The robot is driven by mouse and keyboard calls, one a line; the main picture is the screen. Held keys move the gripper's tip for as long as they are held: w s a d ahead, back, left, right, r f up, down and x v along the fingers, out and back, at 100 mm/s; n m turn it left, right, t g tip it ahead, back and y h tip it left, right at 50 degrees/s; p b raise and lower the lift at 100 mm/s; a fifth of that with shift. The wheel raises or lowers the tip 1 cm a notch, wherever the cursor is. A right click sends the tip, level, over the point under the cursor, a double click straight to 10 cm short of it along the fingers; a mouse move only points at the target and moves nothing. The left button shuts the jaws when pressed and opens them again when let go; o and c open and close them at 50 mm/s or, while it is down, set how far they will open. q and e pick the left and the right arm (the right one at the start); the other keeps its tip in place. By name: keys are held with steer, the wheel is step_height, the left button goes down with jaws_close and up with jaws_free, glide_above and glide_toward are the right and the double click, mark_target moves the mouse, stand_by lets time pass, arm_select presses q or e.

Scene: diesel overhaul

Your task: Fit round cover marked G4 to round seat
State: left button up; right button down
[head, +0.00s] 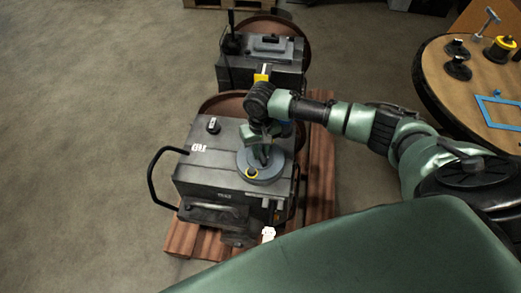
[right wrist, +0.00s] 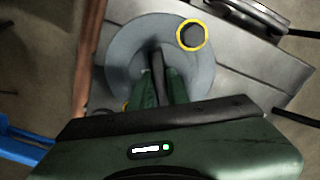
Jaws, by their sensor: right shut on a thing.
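A round grey cover (head: 270,177) lies over the top of the near grey engine block (head: 205,165), toward its right side. It also shows as a grey disc (right wrist: 122,58) in the right wrist view, with a yellow-ringed dark spot near its edge. My right gripper (head: 263,154) is above its middle, shut on its upright grip. The fingers (right wrist: 158,88) show in the right wrist view. The round seat is not visible, and I cannot tell whether the cover touches the block. No G4 mark is readable. My left gripper is out of view.
The block stands on a reddish wooden pallet (head: 320,170), with a black bar handle (head: 152,185) at its left. A second grey machine (head: 260,65) stands behind. A round table (head: 440,75) at right holds black parts and a blue frame (head: 497,111). The left floor is clear.

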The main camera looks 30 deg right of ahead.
steer(key=c, duration=1.3)
jaws_free()
steer(key=shift+r, duration=3.95)
